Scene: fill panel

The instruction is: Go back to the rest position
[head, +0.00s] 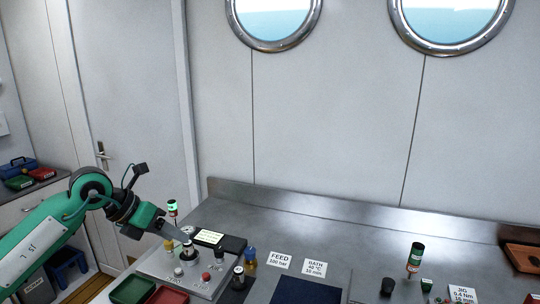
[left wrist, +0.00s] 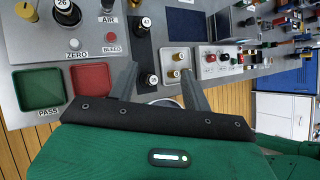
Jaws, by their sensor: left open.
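My left gripper (head: 184,238) reaches in from the left in the head view, over the fill panel (head: 205,285). In the left wrist view its two fingers (left wrist: 160,68) are spread apart with nothing held between them. A dark cylinder with a numbered white top (left wrist: 152,80) shows between the fingers, beyond them; I cannot tell how far. The panel's round gauge or knob marked 26 (left wrist: 67,12) is at the upper left of that view, and it shows just below the gripper in the head view (head: 188,250). My right gripper is not in view.
A green tray (head: 132,290) and a red tray (head: 168,297) are at the panel's front. A blue-capped bottle (head: 249,258), FEED (head: 280,260) and BATH (head: 315,267) cards and a dark blue mat (head: 305,292) are to the right. The bench's back middle is clear.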

